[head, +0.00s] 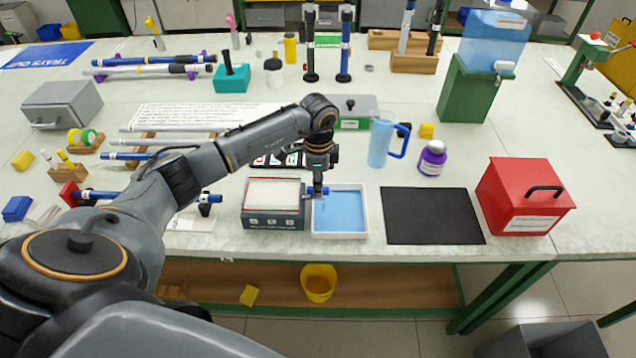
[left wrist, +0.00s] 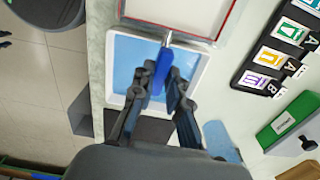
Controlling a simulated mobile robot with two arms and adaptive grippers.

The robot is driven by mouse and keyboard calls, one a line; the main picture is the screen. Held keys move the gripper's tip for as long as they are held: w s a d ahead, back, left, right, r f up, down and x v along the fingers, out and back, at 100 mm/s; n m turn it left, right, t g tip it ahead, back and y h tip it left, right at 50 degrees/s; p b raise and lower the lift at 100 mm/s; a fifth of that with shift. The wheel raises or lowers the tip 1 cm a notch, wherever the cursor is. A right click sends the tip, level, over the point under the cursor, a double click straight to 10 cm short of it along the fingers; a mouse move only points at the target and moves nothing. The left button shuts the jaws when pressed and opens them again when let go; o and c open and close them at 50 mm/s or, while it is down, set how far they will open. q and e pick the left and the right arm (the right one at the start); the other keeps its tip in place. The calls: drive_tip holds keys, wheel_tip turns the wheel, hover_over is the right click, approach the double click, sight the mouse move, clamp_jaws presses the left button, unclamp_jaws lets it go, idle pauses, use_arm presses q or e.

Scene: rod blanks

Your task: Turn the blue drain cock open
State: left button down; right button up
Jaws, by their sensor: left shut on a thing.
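The blue drain cock (head: 311,191) sticks out from the right side of a dark box with a white top (head: 273,195), over the left edge of a white tray (head: 340,235) with a blue inside. My left gripper (head: 318,184) points down over it. In the left wrist view the cock's blue lever (left wrist: 162,70) lies between the two fingers of the left gripper (left wrist: 160,92), which are shut on it. A short metal stub shows at the lever's far end. The fingers partly hide the cock in the head view. My right gripper is not in view.
A black mat (head: 432,215) and a red box (head: 525,196) stand right of the tray. A blue jug (head: 380,140) and a purple jar (head: 432,158) stand behind. The table's front edge is close to the tray. A yellow bucket (head: 318,283) is on the shelf below.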

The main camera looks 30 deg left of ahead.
use_arm(q)
drive_tip(key=shift+w+a+r+n, duration=0.1)
drive_tip(key=shift+n, duration=0.3)
drive_tip(key=c, duration=1.6)
unclamp_jaws()
wheel_tip(320, 180, up, 12)
